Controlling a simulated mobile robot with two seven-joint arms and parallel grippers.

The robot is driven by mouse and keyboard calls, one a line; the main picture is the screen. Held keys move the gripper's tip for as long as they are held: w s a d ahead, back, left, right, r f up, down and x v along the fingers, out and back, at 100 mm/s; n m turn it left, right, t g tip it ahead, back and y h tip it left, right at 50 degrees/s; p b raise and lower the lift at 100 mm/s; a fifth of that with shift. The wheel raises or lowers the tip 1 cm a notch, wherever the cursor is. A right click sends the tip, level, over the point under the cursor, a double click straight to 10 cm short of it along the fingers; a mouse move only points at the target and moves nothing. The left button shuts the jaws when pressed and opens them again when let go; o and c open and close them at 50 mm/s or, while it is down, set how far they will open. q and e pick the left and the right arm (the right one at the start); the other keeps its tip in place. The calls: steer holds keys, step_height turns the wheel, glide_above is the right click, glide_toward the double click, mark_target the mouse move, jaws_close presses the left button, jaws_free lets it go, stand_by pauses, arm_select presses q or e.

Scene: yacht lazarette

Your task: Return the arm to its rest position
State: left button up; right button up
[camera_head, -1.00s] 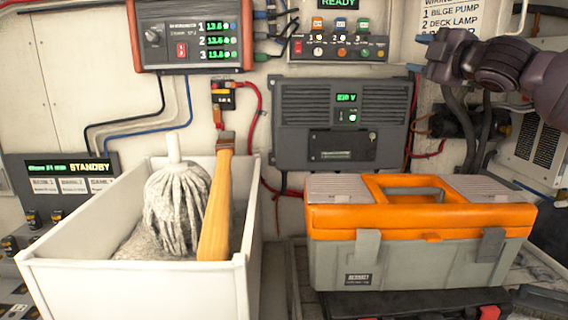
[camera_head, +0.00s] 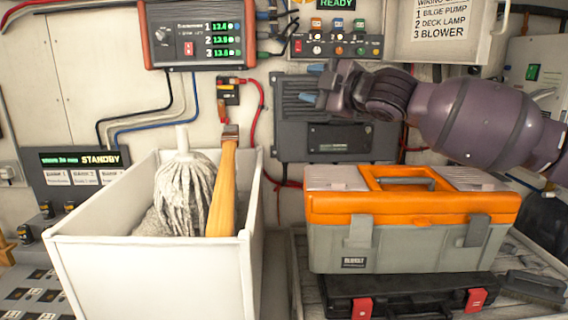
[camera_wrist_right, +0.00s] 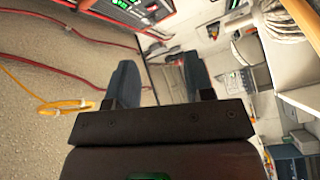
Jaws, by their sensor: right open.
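My right arm comes in from the right in the head view, above the orange and grey toolbox (camera_head: 410,205). Its gripper (camera_head: 310,84) points left, in front of the dark grey wall unit (camera_head: 340,142). In the right wrist view the two blue-grey fingers of my right gripper (camera_wrist_right: 160,85) stand apart with nothing held between them. My left gripper is not in view.
A white bin (camera_head: 155,275) holding a mop (camera_head: 185,195) and a wooden-handled tool (camera_head: 222,190) stands at the left. A black case (camera_head: 400,298) lies under the toolbox, with a brush (camera_head: 535,287) beside it. Panels and cables cover the back wall.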

steer(key=s+a+f+n+g+y, duration=0.1)
steer(key=s+a+f+g+y, duration=0.2)
steer(key=a, duration=0.6)
steer(key=s+a+f+n+g, duration=0.1)
steer(key=s+a+f+g, duration=0.3)
steer(key=a, duration=0.6)
steer(key=w+d+f+m+t+h, duration=0.2)
steer(key=d+f+m+t, duration=0.45)
steer(key=d+f, duration=0.9)
steer(key=s+d+f+m+t+h, duration=0.1)
steer(key=s+d+f+m+h, duration=0.2)
steer(key=d+f, duration=0.55)
steer(key=s+d+f+m+h, duration=0.25)
steer(key=d+f+m, duration=0.2)
steer(key=f, duration=0.75)
steer(key=s+d+f+m+g+h, duration=0.1)
steer(key=s+d+f+m+h, duration=0.15)
steer(key=s+d+f, duration=0.5)
steer(key=s+d+f+m+g+h, duration=0.1)
steer(key=s+d+f+h, duration=0.3)
steer(key=s+d, duration=0.65)
steer(key=s+d+f+m+g+h, duration=0.1)
steer(key=s+d+f+m+h, duration=0.1)
steer(key=s+d+f, duration=0.75)
steer(key=a+m, duration=0.4)
steer(key=a, duration=1.1)
steer(key=shift+w+a+r+t, duration=0.2)
steer(key=shift+w+r+t, duration=0.15)
steer(key=shift+t, duration=0.1)
